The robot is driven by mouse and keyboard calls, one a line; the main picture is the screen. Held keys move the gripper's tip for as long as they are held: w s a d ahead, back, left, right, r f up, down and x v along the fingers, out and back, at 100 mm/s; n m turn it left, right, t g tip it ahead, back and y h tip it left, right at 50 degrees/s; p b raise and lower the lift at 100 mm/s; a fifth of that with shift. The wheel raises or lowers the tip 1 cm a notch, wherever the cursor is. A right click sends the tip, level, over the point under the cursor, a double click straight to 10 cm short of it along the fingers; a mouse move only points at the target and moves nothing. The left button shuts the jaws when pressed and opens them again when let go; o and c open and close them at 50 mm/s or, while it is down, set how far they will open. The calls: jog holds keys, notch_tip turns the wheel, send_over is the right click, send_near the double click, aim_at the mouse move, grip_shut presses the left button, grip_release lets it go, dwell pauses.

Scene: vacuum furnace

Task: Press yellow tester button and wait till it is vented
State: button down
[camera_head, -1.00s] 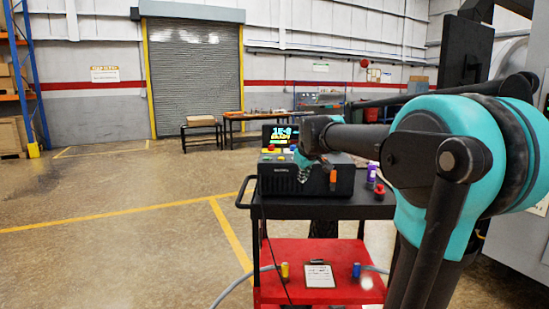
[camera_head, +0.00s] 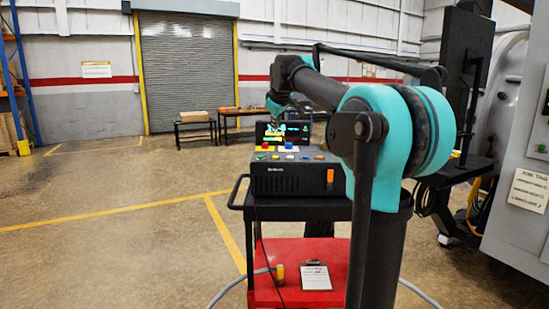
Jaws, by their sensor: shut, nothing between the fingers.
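The black tester (camera_head: 290,180) stands on top of a black cart, with several coloured buttons on its upper face and an orange switch at its front right. Its dark screen (camera_head: 297,128) shows bright characters, too small to read and partly covered by my arm. I cannot clearly pick out the yellow button among the small buttons. My gripper (camera_head: 276,109) is small in view, shut and empty, pointing down above the tester's left part, in line with the screen's upper left. It appears raised clear of the buttons.
The cart's black top (camera_head: 325,211) has a handle on its left. The grey furnace (camera_head: 522,185) stands at the right. Floor to the left is clear.

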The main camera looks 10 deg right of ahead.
aim_at(276, 157)
jog(key=shift+f, duration=4.45)
jog(key=shift+f, duration=0.2)
jog(key=shift+f, duration=0.2)
jog(key=shift+f, duration=0.35)
jog(key=shift+r, duration=0.8)
